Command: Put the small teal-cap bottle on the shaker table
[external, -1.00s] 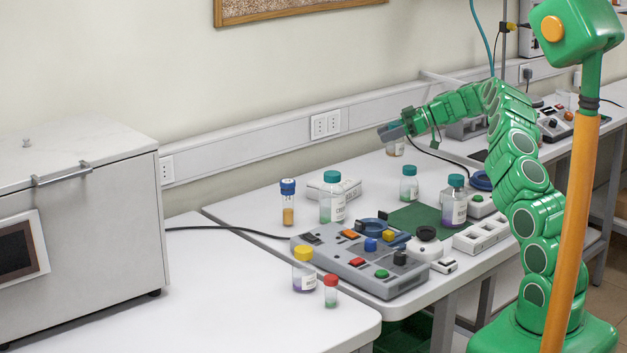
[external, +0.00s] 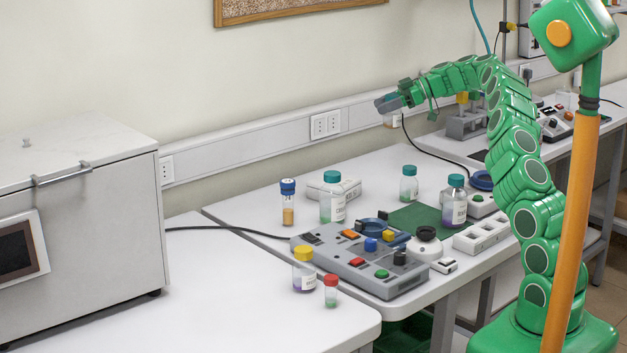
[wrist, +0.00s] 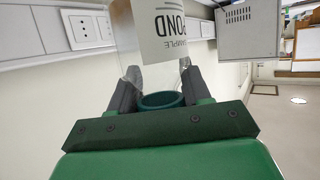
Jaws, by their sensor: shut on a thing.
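My gripper (external: 386,104) is raised above the back of the bench and shut on a clear bottle (external: 391,119). In the wrist view the bottle (wrist: 168,35) sits between the fingers, with a white label showing "SAMPLE POND" and a teal cap (wrist: 162,100) near the gripper's palm. A similar small teal-cap bottle (external: 409,186) stands on the bench below. A larger teal-cap bottle (external: 332,202) and one with purple contents (external: 454,206) also stand there. A flat green surface (external: 410,218) lies among them; I cannot tell whether it is the shaker table.
A grey console (external: 335,262) with coloured knobs fills the bench front. Blue-cap (external: 288,203), yellow-cap (external: 303,272) and red-cap (external: 331,292) containers stand around it. A white slotted rack (external: 481,236) is at the right. A large grey cabinet (external: 90,225) stands at the left.

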